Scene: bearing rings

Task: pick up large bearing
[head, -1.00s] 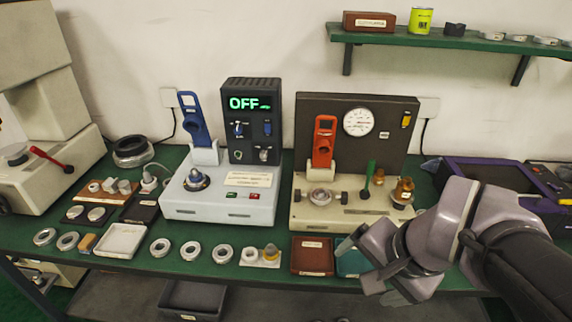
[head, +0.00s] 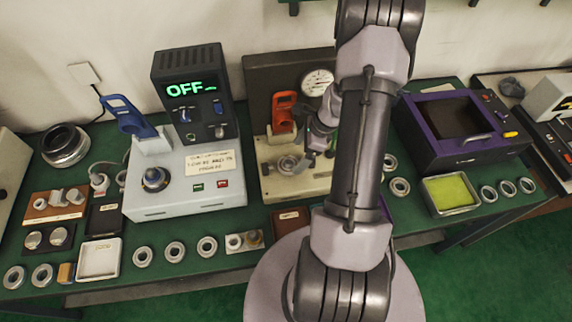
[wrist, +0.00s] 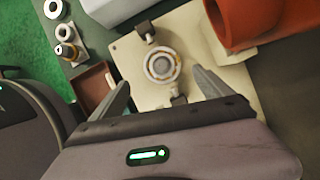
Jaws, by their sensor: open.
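A metal bearing ring (head: 286,164) sits in the beige test fixture (head: 283,186), below the dial gauge. The wrist view shows this bearing (wrist: 161,66) face-on, lying flat between two dark clamp blocks. My gripper (wrist: 160,83) is open and empty above the fixture, its fingers spread to either side of the bearing and apart from it. In the head view my gripper (head: 310,158) is beside the bearing, partly hidden by my arm. A bigger dark-rimmed ring (head: 65,146) stands at the far left of the bench.
An orange-red handle (head: 283,112) stands close behind the bearing; it looms at upper right in the wrist view. A blue-handled machine (head: 185,204) reading OFF is on the left. Several small rings (head: 175,251) line the front edge. A purple-framed device (head: 460,150) is on the right.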

